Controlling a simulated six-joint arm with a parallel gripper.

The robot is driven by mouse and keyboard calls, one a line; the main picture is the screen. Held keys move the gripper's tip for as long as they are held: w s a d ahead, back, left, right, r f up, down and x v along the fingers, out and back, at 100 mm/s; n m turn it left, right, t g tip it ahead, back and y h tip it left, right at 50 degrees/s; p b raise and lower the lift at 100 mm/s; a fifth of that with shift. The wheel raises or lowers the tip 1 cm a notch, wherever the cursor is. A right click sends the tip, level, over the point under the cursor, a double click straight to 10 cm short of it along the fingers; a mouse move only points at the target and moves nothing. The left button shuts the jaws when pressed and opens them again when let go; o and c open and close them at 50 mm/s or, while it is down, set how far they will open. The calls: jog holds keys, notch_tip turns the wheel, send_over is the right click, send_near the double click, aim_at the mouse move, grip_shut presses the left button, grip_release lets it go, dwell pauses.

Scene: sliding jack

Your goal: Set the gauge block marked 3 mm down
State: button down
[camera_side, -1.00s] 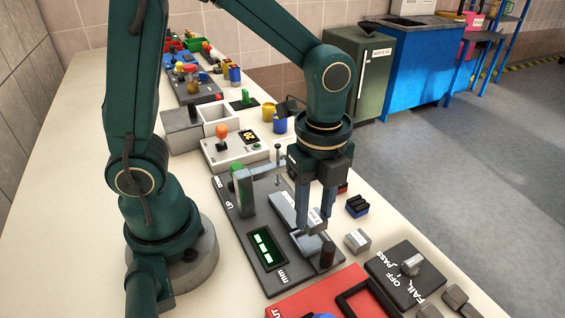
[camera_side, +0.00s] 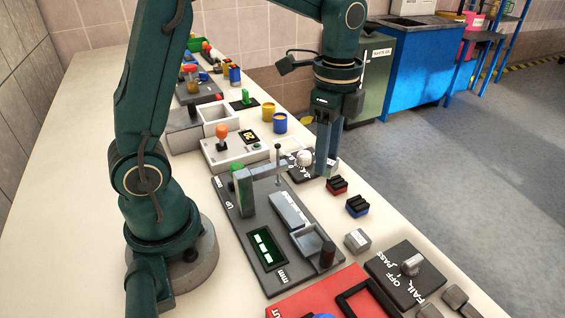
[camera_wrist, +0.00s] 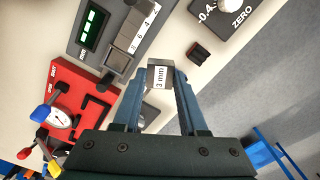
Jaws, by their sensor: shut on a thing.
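The gauge block marked 3 mm (camera_wrist: 160,77) is a small grey block with a white label. It sits between my fingertips in the wrist view, its label facing the camera. My gripper (camera_side: 328,172) is shut on it. In the side view my gripper points down beside the ZERO knob plate, behind the dark measuring fixture (camera_side: 228,205). My fingers mostly hide the block there. I cannot tell how high it is above the bench. The fixture has a grey slide, a grey tray (camera_side: 312,241) that looks empty, and a lit green display (camera_side: 266,247).
A red-and-black block (camera_side: 338,186) and a blue-and-black block (camera_side: 357,206) stand near my gripper, on the bench's right side. A grey block (camera_side: 357,240), the PASS/FAIL switch plate (camera_side: 395,284) and a red panel (camera_side: 300,305) are nearer the camera. Bare bench lies along the right edge.

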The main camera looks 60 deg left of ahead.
jog(key=w+a+r+n, duration=0.2)
jog(key=a+n, duration=0.5)
jog(key=a, duration=0.8)
jog(key=s+a+f+n, duration=0.1)
jog(key=s+a+n, duration=0.2)
jog(key=a, duration=0.4)
jog(key=s+a+f+n, duration=0.1)
jog(key=s+a+n, duration=0.15)
jog(key=a, duration=0.45)
jog(key=w+d+f, duration=0.2)
jog(key=w, duration=0.1)
jog(key=w+d+f, duration=0.1)
jog(key=w+f, duration=0.1)
jog(key=w, duration=0.1)
jog(key=w+d+f, duration=0.2)
jog(key=w, duration=0.1)
jog(key=shift+w+d+f, duration=0.1)
jog(key=shift+d+f, duration=0.2)
jog(key=shift+f, duration=1.9)
jog(key=shift+f, duration=0.1)
jog(key=shift+c, duration=2.2)
grip_release()
